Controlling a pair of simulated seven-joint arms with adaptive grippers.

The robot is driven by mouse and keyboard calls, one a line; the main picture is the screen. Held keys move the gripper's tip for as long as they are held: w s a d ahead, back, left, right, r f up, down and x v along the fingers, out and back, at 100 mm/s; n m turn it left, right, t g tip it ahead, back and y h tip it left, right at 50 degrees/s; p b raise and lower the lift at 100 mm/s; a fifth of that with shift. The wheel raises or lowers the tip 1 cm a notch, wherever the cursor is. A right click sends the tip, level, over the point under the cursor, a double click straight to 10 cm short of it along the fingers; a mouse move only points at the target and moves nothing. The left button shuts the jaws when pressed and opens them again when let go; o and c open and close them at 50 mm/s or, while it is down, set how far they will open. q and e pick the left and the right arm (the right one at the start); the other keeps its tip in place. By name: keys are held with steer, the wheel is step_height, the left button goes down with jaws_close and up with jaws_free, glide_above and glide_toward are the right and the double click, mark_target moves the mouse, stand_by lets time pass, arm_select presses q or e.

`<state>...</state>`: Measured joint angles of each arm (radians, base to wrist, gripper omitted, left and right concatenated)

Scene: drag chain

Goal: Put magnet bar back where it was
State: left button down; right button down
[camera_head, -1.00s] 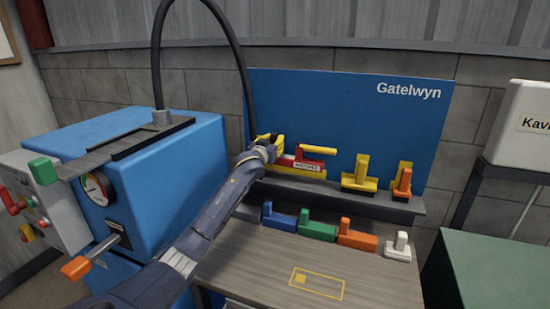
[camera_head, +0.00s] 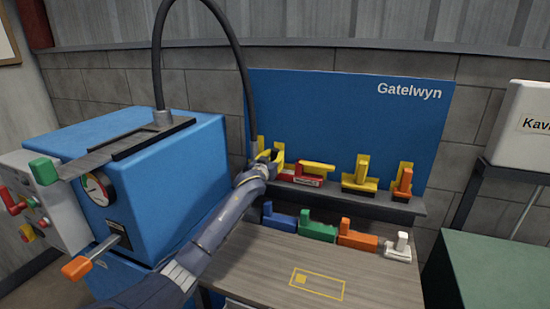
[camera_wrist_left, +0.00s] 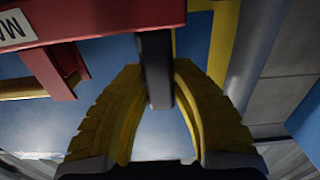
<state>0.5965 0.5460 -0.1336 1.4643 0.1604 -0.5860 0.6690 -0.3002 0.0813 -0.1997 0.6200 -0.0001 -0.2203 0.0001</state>
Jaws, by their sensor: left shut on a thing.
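The magnet bar (camera_head: 302,180) is a red bar with a white label and a yellow part on its right end, at the left of the grey shelf (camera_head: 375,203) in front of the blue board. In the left wrist view the red bar (camera_wrist_left: 100,20) spans the upper left, with its label cut off. My left gripper (camera_head: 268,163) has yellow fingers and is at the bar's left end. In the left wrist view its fingers (camera_wrist_left: 157,78) close around a dark grip piece (camera_wrist_left: 155,68) joined to the bar. I cannot tell whether the bar touches the shelf. My right gripper is out of view.
Yellow pieces (camera_head: 359,175) and an orange piece (camera_head: 403,182) stand further right on the shelf. Blue (camera_head: 279,219), green (camera_head: 317,229), orange (camera_head: 357,238) and white (camera_head: 398,247) blocks line the bench below. A blue machine (camera_head: 180,150) stands left. The bench front is clear.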

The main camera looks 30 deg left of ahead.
arm_select(q)
steer(key=c, duration=1.3)
jaws_free()
steer(key=shift+f, duration=0.1)
steer(key=shift+o, duration=0.2)
steer(key=shift+r, duration=0.2)
steer(key=shift+s+d+f, duration=0.1)
steer(key=shift+s, duration=0.2)
steer(key=v, duration=1.1)
steer(key=shift+s, duration=0.2)
